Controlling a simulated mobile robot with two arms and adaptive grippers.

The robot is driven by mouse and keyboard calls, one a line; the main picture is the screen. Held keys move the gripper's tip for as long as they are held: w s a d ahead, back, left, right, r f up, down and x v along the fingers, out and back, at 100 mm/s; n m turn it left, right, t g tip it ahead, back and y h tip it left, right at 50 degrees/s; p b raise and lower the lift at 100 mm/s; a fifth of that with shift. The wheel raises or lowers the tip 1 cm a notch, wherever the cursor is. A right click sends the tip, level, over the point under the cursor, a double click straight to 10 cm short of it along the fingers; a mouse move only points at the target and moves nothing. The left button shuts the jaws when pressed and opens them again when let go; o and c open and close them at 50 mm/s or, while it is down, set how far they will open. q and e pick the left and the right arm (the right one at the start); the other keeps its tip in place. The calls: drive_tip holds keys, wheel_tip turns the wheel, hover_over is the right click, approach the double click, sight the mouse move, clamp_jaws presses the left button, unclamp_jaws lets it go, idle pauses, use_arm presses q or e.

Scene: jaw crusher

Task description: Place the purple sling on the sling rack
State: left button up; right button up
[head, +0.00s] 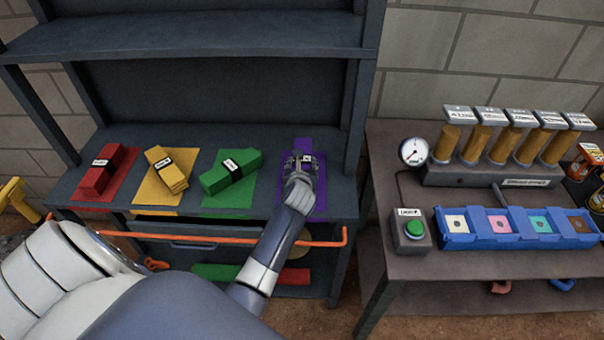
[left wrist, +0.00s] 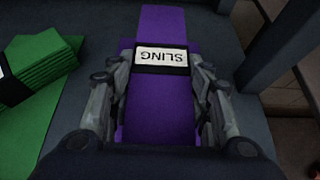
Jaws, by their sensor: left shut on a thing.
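The purple sling (head: 303,145) is a folded strap with a dark band and a white label. It is at the purple mat (head: 318,205) on the right end of the rack shelf (head: 270,160). My left gripper (head: 304,163) is shut on the sling, reaching down to it from the front. In the left wrist view, the sling (left wrist: 160,110) lies between the two fingers of the gripper (left wrist: 162,80), with the "SLING" label between the fingertips. I cannot tell whether the sling touches the shelf. My right gripper is not in view.
Red (head: 104,171), yellow (head: 167,170) and green (head: 231,172) slings lie on matching mats to the left. An orange rail (head: 190,236) runs along the rack front. A bench to the right holds a gauge (head: 413,151), a green button (head: 415,228) and a blue tray (head: 455,240).

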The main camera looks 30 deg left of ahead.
use_arm(q)
drive_tip(key=shift+w+f, duration=0.15)
drive_tip(key=shift+f, duration=1.5)
drive_tip(key=o, duration=1.4)
drive_tip(key=shift+f, duration=0.2)
drive_tip(key=shift+o, duration=0.2)
drive_tip(key=shift+r, duration=0.2)
drive_tip(key=v, duration=1.2)
